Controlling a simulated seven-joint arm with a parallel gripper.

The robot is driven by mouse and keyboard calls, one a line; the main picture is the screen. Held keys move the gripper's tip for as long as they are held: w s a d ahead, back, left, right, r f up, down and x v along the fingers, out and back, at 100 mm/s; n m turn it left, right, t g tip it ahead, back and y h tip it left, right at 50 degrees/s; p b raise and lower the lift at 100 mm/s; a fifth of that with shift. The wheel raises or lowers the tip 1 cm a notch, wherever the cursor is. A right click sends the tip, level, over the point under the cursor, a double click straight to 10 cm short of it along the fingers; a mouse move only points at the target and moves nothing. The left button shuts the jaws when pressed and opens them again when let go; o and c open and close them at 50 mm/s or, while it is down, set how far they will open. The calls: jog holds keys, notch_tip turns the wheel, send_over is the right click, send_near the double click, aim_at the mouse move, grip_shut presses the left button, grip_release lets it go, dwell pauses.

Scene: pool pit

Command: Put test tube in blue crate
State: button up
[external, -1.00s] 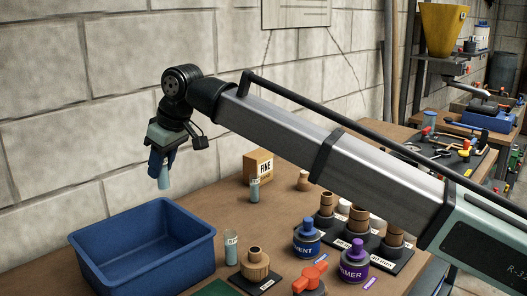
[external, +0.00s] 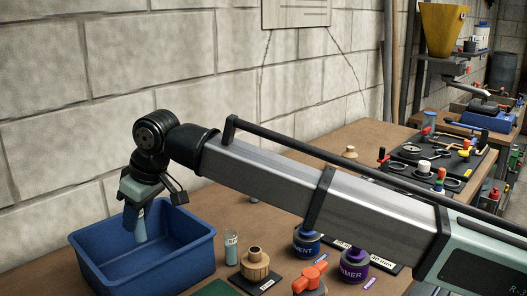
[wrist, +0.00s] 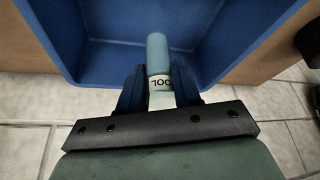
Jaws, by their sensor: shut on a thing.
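My gripper (external: 135,214) is shut on a light blue test tube (external: 140,232) with a white label. The tube hangs down over the open blue crate (external: 170,279), its lower end within the rim outline. In the wrist view the tube (wrist: 157,55) sticks out from between the blue fingers of my gripper (wrist: 159,88), with the crate (wrist: 66,47) beyond it. I cannot tell exactly how far the tube's end is above the crate floor. The crate looks empty apart from the tube over it.
Another test tube (external: 231,248) stands on the bench right of the crate, beside a wooden piece (external: 255,264). A blue can (external: 306,243), a purple can (external: 353,265) and an orange-red valve (external: 311,279) stand further right. The block wall is behind the crate.

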aim_at(146, 240)
jog(key=shift+f, duration=4.4)
jog(key=shift+f, duration=0.1)
jog(key=o, duration=1)
jog(key=v, duration=1.2)
